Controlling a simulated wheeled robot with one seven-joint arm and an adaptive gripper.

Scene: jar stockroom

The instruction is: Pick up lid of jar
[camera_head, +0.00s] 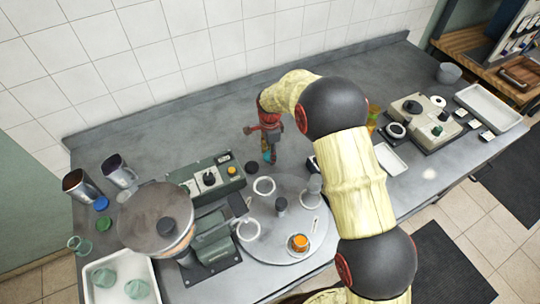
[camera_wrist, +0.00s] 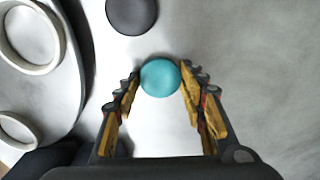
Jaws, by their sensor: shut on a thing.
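My gripper (camera_head: 268,140) reaches down over the grey worktop, behind the round turntable. In the wrist view its fingertips (camera_wrist: 161,80) are shut on a round teal lid (camera_wrist: 160,77), one finger on each side. The lid also shows as a small blue-teal patch under my gripper in the head view (camera_head: 268,157). No jar shows directly under the lid. I cannot tell whether the lid rests on the worktop or is just above it.
A dark disc (camera_wrist: 131,14) lies just beyond the lid. Blue (camera_head: 101,203) and green (camera_head: 103,223) lids lie far left.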

